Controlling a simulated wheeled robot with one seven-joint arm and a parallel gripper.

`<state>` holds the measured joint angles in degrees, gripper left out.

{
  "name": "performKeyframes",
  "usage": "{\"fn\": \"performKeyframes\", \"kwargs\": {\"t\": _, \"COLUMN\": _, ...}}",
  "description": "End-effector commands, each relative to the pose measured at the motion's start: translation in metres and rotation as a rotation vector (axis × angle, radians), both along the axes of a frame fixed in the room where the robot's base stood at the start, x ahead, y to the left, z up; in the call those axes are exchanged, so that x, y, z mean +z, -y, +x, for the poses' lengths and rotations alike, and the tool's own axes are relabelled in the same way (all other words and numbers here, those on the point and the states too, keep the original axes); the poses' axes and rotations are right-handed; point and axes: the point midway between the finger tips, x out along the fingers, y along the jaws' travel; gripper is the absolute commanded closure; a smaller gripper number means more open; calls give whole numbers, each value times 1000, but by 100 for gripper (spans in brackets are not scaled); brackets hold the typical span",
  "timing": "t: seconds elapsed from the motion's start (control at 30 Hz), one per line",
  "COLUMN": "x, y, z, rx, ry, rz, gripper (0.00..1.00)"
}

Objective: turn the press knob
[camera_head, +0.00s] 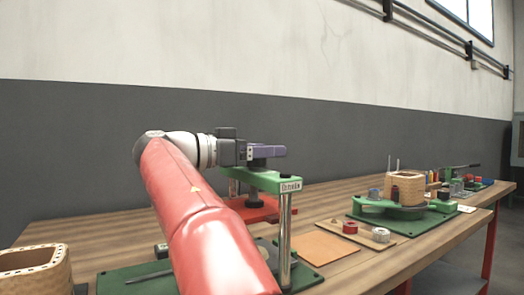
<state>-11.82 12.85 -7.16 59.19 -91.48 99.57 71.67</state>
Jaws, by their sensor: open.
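The press has a green top plate (290,185) with a small white label and a bright metal post (285,240) at its front right. My gripper (266,152), with purple fingers, is just above this top plate, reaching in from the left. It is open, though the gap between its fingers is hard to make out from this side. A dark part shows between the fingers and the plate; I cannot tell whether it is the press knob. My red arm hides much of the press's left and lower parts.
An orange-brown mat (320,248) lies right of the post. Farther right are a wooden tray (380,240) with small parts and a green fixture (372,205) with a wooden coil form (405,188). A grey wall stands behind.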

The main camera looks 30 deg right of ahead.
Motion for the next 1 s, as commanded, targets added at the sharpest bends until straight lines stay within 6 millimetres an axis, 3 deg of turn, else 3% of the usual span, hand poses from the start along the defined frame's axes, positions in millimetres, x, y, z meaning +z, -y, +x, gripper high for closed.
{"fn": "performKeyframes", "kwargs": {"t": 0.17, "x": 0, "y": 0, "z": 0, "rx": 0, "ry": 0, "rz": 0, "gripper": 33}}
{"fn": "performKeyframes", "kwargs": {"t": 0.5, "x": 0, "y": 0, "z": 0, "rx": 0, "ry": 0, "rz": 0, "gripper": 76}}
{"fn": "performKeyframes", "kwargs": {"t": 1.0, "x": -4, "y": 0, "z": 1, "rx": 149, "ry": 5, "rz": -1, "gripper": 76}}
